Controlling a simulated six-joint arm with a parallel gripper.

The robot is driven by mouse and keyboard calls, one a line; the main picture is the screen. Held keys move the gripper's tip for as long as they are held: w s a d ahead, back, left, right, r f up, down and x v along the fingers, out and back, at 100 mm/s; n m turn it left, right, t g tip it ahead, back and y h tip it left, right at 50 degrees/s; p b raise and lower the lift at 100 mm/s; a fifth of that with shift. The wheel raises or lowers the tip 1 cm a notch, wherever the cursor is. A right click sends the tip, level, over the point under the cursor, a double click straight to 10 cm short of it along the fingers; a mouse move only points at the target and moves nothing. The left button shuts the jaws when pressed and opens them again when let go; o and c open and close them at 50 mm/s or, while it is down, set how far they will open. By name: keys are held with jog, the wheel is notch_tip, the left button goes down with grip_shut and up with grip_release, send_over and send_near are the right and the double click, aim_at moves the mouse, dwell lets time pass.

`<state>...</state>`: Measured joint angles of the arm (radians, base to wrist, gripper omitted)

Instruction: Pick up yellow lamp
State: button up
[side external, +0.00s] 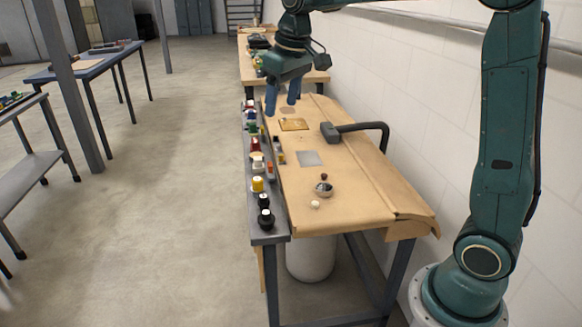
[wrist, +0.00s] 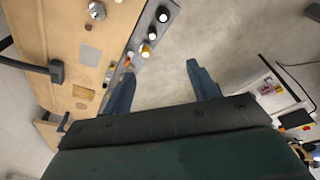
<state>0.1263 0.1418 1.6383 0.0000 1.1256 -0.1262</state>
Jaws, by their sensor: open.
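The yellow lamp (side external: 257,184) is a small short cylinder with a pale base, standing upright on the grey ledge (side external: 271,222) along the bench's left side. In the wrist view a small yellow thing (wrist: 145,49), likely the same lamp, shows beyond my left finger. My gripper (side external: 281,99) is open and empty, fingers pointing down over the far part of the bench. It is well behind the lamp in the side view. In the wrist view floor shows between the fingers (wrist: 160,70).
Black knobs (side external: 265,219) stand nearer on the ledge, and a white one (side external: 258,164) stands just behind the lamp. Open floor lies left.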

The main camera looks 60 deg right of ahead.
jog(key=w+d+f+g, duration=0.1)
jog(key=w+d+f, duration=0.3)
jog(key=w+f, duration=0.45)
jog(key=g, duration=0.2)
send_over(257, 179)
notch_tip(257, 179, down, 10)
jog(key=shift+d+f, duration=0.15)
jog(key=shift+d, duration=0.1)
jog(key=shift+f, duration=4.25)
jog(key=shift+a+f, duration=0.2)
jog(key=shift+f, duration=2.4)
jog(key=c, duration=1.1)
